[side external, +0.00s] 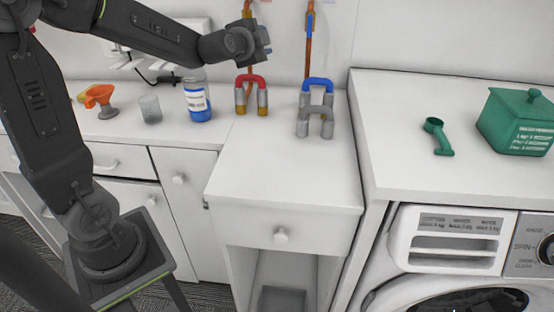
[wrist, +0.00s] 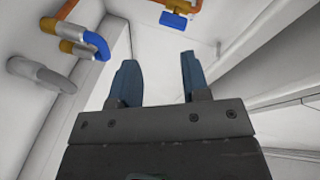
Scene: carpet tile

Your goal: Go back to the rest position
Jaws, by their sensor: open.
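My gripper (side external: 264,42) is raised above the back of the white counter, in front of the wall, in the side view. It is near the copper pipes and above the red-topped pipe bend (side external: 250,79). In the wrist view my gripper (wrist: 160,82) has its two blue-grey fingers apart with nothing between them. The blue-topped pipe bend (side external: 317,84) is to its lower right in the side view. A blue bend also shows at the upper left of the wrist view (wrist: 97,44), apart from the fingers.
A green scoop (side external: 438,137) and green box (side external: 518,120) are on the right counter above a washer (side external: 450,285). The middle countertop's front is clear.

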